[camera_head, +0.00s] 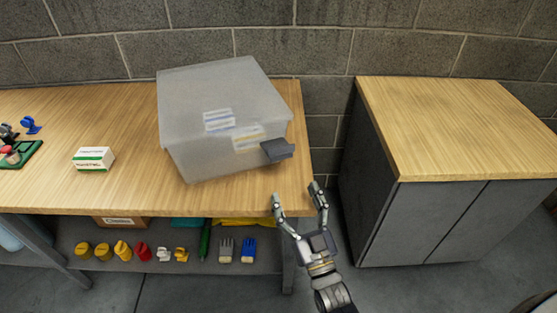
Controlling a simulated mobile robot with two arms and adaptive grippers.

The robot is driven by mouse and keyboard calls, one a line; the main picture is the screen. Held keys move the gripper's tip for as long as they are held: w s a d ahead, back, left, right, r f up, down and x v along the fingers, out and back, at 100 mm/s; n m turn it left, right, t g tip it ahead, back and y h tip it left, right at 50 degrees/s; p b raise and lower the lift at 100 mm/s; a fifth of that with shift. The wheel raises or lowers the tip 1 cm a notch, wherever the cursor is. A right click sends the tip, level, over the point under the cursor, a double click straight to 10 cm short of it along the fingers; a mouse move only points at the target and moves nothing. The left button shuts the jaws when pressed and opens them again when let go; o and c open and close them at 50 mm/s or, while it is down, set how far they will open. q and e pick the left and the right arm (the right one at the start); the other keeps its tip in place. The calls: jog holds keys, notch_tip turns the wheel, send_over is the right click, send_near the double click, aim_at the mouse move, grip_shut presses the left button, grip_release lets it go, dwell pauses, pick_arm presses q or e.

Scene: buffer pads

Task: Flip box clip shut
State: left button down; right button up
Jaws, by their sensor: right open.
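A translucent lidded plastic box (205,140) stands on the wooden workbench (130,190), near its right end. A dark grey clip (278,151) sticks out from the box's front right side, tilted outward from the wall. My right gripper (299,196) is open and empty, in front of the bench's right front corner. Its fingers point toward the box and lie below the clip in the picture, apart from it. My left gripper is not in view.
A small white and green box (94,158) lies left of the plastic box. A grey cabinet with a wooden top (450,130) stands at the right, past a gap. A lower shelf (265,266) holds several small tools.

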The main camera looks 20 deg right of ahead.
aim_at(277, 150)
jog(key=x, duration=0.9)
jog(key=shift+w, duration=0.15)
jog(key=shift+r, duration=0.1)
jog(key=c, duration=1.3)
